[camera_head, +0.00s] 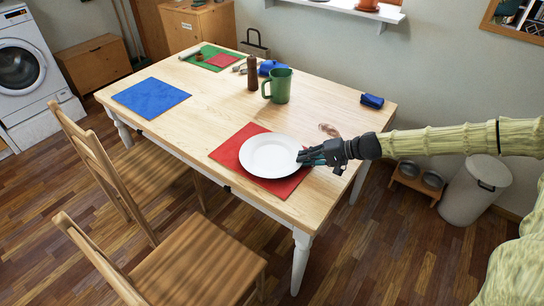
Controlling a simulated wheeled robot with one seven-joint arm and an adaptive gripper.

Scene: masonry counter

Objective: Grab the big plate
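The big plate (268,156) is white and round. It lies on a red placemat (226,153) near the front right end of the wooden table. My gripper (302,158) reaches in from the right, with its dark fingertips at the plate's right rim. They overlap the rim in this view; I cannot tell whether they touch or grip it. The gap between the fingers is not clear. The plate looks flat on the mat.
A green mug (279,86) and a brown bottle (252,73) stand behind the plate. A small blue item (372,101) lies at the right edge. A blue placemat (150,97) lies at the left. Two chairs (196,264) stand in front.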

